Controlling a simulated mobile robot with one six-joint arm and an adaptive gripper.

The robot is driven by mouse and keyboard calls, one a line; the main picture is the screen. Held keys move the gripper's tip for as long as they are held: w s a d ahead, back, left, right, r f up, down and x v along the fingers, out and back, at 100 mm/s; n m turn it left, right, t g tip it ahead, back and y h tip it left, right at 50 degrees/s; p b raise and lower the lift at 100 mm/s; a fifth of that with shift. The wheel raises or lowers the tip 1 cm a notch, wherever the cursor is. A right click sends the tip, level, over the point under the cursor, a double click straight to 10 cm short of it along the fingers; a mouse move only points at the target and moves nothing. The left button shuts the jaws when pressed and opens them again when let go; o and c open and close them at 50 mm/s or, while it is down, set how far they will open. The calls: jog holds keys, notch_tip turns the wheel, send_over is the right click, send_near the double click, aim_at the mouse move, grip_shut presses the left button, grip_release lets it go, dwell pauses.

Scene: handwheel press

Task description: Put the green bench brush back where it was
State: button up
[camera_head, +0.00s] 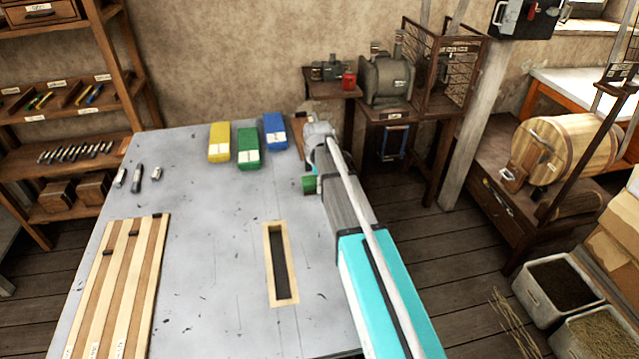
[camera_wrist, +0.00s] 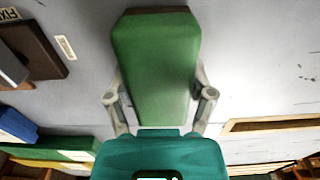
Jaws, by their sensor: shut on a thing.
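The green bench brush (camera_wrist: 155,65) fills the middle of the wrist view, with a dark brown far end. My gripper (camera_wrist: 160,96) is shut on it, one finger along each side. In the head view a small green end of the brush (camera_head: 309,184) shows left of my gripper, near the right side of the grey table (camera_head: 205,215). My arm hides the rest of it there. I cannot tell whether the brush touches the table top.
Yellow (camera_head: 219,142), green (camera_head: 248,147) and blue (camera_head: 274,131) labelled blocks stand along the table's back edge. A wood-framed slot (camera_head: 269,262) lies left of my arm. A striped wooden board (camera_head: 118,285) lies at left. The table's middle is clear.

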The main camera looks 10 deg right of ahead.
jog(key=o, duration=1)
jog(key=shift+o, duration=0.2)
jog(key=shift+r, duration=0.1)
notch_tip(320, 180, up, 12)
jog(key=p, duration=1.2)
jog(key=s+m, duration=1.8)
jog(key=s, duration=0.6)
jog(key=shift+d, duration=0.3)
